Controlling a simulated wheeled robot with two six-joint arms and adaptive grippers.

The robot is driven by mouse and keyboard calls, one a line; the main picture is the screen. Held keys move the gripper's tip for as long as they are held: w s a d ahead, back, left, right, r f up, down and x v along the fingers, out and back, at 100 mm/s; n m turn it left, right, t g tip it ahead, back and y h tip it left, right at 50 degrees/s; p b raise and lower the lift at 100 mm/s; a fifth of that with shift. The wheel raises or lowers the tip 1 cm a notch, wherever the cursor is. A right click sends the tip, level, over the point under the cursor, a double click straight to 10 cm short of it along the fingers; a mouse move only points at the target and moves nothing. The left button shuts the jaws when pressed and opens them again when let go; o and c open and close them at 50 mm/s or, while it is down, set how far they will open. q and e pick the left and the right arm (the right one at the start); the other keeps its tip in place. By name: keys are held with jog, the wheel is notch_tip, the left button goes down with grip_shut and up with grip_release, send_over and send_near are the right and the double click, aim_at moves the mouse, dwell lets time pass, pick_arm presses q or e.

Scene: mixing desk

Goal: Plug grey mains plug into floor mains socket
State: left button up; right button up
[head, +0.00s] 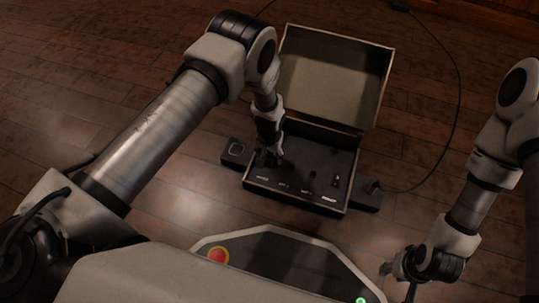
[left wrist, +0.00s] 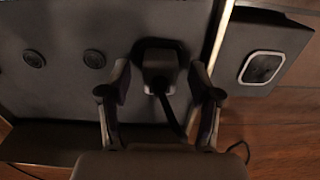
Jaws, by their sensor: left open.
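A dark grey plug (left wrist: 158,62) with a dark cable (left wrist: 174,112) sits at the panel of an open case in the left wrist view. My left gripper (left wrist: 160,88) is open, with one finger on each side of the plug and visible gaps between. In the head view my left gripper (head: 272,158) is down at the left part of the case panel and hides the plug. A black block with a pale-edged square (head: 237,150) lies left of the case; the square also shows in the left wrist view (left wrist: 262,67). I cannot tell whether it is the mains socket. My right gripper (head: 398,280) is open and empty.
The case's raised lid (head: 330,80) stands behind its panel (head: 310,180). Another black block (head: 364,199) lies at the case's right, with a cable (head: 457,110) looping back across the floor. Two round sockets (left wrist: 63,58) show on the panel.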

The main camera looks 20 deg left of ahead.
pick_arm(q)
notch_tip(320, 180, up, 12)
jog(key=shift+f, duration=0.25)
dwell(0.4)
